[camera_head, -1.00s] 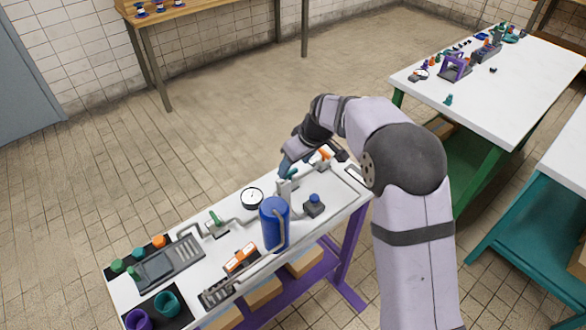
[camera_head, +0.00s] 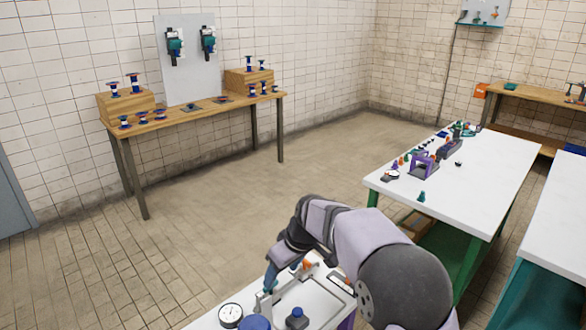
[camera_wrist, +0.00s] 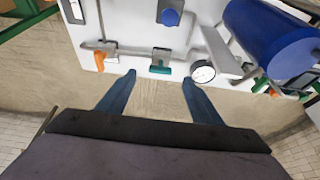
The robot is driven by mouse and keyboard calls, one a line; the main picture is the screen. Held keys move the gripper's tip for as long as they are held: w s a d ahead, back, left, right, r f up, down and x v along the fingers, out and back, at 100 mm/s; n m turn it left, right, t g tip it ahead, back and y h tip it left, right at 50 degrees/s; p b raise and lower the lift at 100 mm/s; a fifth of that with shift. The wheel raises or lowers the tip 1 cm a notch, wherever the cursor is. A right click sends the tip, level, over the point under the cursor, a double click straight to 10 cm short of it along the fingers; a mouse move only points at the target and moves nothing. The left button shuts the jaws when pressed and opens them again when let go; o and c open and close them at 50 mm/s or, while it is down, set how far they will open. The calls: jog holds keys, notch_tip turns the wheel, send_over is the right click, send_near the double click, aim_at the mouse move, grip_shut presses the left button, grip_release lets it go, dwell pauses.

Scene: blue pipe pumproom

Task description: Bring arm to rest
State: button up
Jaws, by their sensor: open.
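My arm reaches from the bottom right of the head view over the near white bench (camera_head: 325,306). My gripper (camera_head: 268,280) is at the bench's far side, partly hidden by the wrist. In the wrist view my gripper (camera_wrist: 158,95) is open, its two blue fingers spread wide with nothing between them. The fingertips are near the edge of the white bench top (camera_wrist: 135,28) in that picture. A round gauge (camera_wrist: 203,72) shows just beyond the right fingertip.
A large blue cylinder (camera_wrist: 275,38) stands on the bench, right of the gauge in the wrist view. Another white bench (camera_head: 470,175) with a purple frame (camera_head: 422,165) is to the right. A wooden table (camera_head: 200,113) stands at the back wall. Open floor (camera_head: 230,215) lies between.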

jog(key=s+d+f+m+g+h+p, duration=0.1)
jog(key=s+d+m, duration=0.2)
jog(key=s+d, duration=0.3)
jog(key=s+d+f+m+g+h+p, duration=0.1)
jog(key=s+d+m, duration=0.2)
jog(key=s, duration=1)
jog(key=s+d+f+m+g+h+p, duration=0.1)
jog(key=s+d+m, duration=0.2)
jog(key=s+d, duration=0.7)
